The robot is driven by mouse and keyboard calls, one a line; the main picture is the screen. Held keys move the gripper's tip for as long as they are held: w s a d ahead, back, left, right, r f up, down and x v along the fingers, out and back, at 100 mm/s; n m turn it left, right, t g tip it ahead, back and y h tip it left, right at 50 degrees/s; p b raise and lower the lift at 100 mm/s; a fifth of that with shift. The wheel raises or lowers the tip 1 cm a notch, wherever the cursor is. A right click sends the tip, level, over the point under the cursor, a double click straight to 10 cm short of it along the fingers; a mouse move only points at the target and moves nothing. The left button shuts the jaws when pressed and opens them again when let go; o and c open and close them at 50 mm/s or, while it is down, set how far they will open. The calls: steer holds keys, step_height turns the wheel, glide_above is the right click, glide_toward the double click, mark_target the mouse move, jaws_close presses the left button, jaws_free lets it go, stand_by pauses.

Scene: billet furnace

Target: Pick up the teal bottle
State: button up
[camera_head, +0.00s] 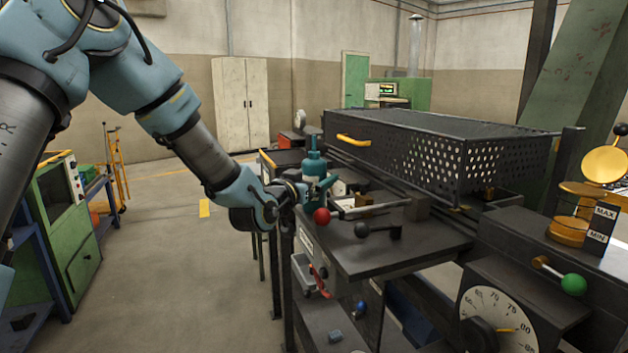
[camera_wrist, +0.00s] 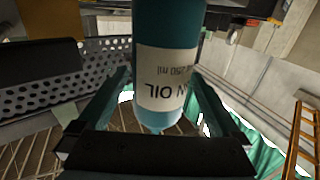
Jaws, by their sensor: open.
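The teal bottle (camera_head: 314,164) stands upright at the left end of the dark machine table, with its narrow nozzle pointing up. In the wrist view the bottle (camera_wrist: 165,28) fills the middle, with a cream label showing "OIL" and "250 ml" upside down. My gripper (camera_head: 318,187) is at the bottle's lower part, coming from the left. In the wrist view its two teal fingers (camera_wrist: 160,82) are apart, one on each side of the bottle. Small gaps seem to show beside it; contact cannot be told. The bottle's base is hidden in the head view.
A red-knobbed lever (camera_head: 322,216) and a black-knobbed lever (camera_head: 362,230) stick out close by the gripper. A perforated black basket (camera_head: 440,150) with a yellow handle stands behind to the right. A dial gauge (camera_head: 497,320) is at front right. The floor to the left is open.

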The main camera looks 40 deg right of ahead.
jaws_close()
stand_by(0.8)
